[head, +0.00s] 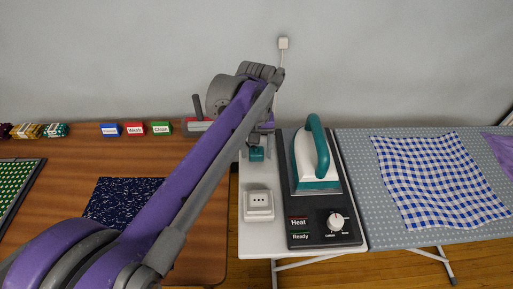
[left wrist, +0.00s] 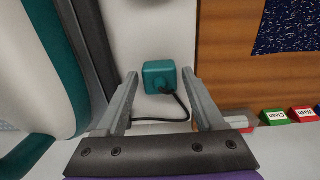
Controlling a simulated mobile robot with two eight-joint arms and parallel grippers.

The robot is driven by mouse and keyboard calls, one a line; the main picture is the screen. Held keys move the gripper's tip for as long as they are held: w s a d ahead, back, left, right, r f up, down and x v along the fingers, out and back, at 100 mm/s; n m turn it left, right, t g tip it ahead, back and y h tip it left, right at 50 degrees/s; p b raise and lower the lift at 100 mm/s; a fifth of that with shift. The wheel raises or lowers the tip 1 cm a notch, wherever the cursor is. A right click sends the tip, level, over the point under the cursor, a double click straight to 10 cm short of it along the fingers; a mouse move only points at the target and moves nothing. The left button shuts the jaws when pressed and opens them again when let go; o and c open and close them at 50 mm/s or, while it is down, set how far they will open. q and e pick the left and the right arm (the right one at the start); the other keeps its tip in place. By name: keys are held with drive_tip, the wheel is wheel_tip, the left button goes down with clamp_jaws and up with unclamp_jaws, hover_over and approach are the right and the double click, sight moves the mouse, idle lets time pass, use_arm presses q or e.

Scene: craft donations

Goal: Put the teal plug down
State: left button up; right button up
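The teal plug (head: 257,154) is at the back of the white table, beyond the white socket block (head: 259,203). In the left wrist view the teal plug (left wrist: 160,74) shows against the white surface, with a dark cord running back from it. My left gripper (left wrist: 161,76) is open, its fingers on either side of the plug with a small gap on both sides. In the head view my left arm partly hides this gripper (head: 257,150). Whether the plug touches the table is hard to tell. My right gripper is not in view.
A teal and white iron (head: 314,158) stands on a dark base with a dial, close right of the plug. A checked cloth (head: 440,178) lies on the ironing board. Red, blue and green labelled blocks (head: 135,129) stand on the brown table. White table around the socket block is clear.

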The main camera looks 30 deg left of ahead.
sight(256, 151)
use_arm(q)
drive_tip(key=shift+o, duration=0.2)
drive_tip(key=shift+r, duration=0.35)
wheel_tip(256, 151, up, 12)
drive_tip(key=p, duration=0.2)
drive_tip(key=shift+r, duration=0.25)
drive_tip(key=shift+s, duration=0.1)
